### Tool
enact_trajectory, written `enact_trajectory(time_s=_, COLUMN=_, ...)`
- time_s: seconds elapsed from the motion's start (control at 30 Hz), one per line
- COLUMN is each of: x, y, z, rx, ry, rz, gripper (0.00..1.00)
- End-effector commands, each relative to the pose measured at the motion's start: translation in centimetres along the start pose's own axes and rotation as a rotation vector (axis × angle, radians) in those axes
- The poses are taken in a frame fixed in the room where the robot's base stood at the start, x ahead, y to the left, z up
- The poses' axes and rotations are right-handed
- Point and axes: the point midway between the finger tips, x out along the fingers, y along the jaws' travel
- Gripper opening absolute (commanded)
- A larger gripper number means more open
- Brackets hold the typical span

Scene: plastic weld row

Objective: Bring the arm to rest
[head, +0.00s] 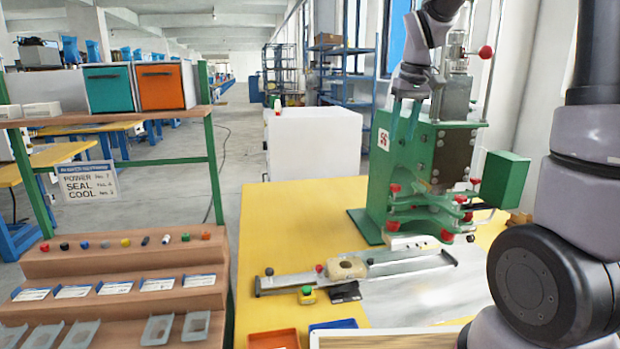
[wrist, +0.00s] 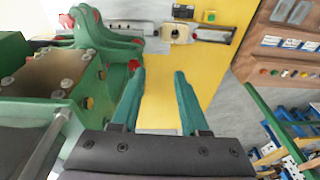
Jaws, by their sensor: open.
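My gripper (head: 402,125) hangs from my arm at the upper right of the head view, in front of the upper part of the green welding machine (head: 405,160). In the wrist view my gripper (wrist: 159,76) has its two teal fingers apart, with nothing between them. The machine (wrist: 30,75) fills the left of the wrist view, beside the fingers. Below the fingers is the yellow table (wrist: 215,85).
A metal rail (head: 290,282) with a beige block (head: 347,267) lies on the yellow table. A stepped wooden rack (head: 120,262) with small coloured pieces stands left. Orange (head: 273,339) and blue (head: 333,324) trays sit at the front. A white cabinet (head: 315,145) stands behind.

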Motion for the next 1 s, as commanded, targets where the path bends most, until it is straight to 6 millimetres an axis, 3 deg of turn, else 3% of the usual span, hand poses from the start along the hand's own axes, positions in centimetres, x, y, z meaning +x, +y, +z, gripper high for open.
enact_trajectory(time_s=0.03, x=-1.9, y=0.1, z=1.6, rx=0.043, ry=0.040, rz=-0.010, gripper=0.45)
enact_trajectory(time_s=0.2, x=-6.4, y=-0.2, z=6.7, rx=0.188, ry=0.157, rz=-0.047, gripper=0.45)
enact_trajectory(time_s=0.4, x=-9.5, y=-0.8, z=13.0, rx=0.353, ry=0.292, rz=-0.095, gripper=0.45)
enact_trajectory(time_s=0.53, x=-10.2, y=-1.3, z=16.3, rx=0.438, ry=0.361, rz=-0.123, gripper=0.45)
enact_trajectory(time_s=0.7, x=-10.4, y=-1.7, z=18.7, rx=0.503, ry=0.412, rz=-0.146, gripper=0.45)
enact_trajectory(time_s=1.0, x=-10.4, y=-1.7, z=19.2, rx=0.519, ry=0.423, rz=-0.151, gripper=0.45)
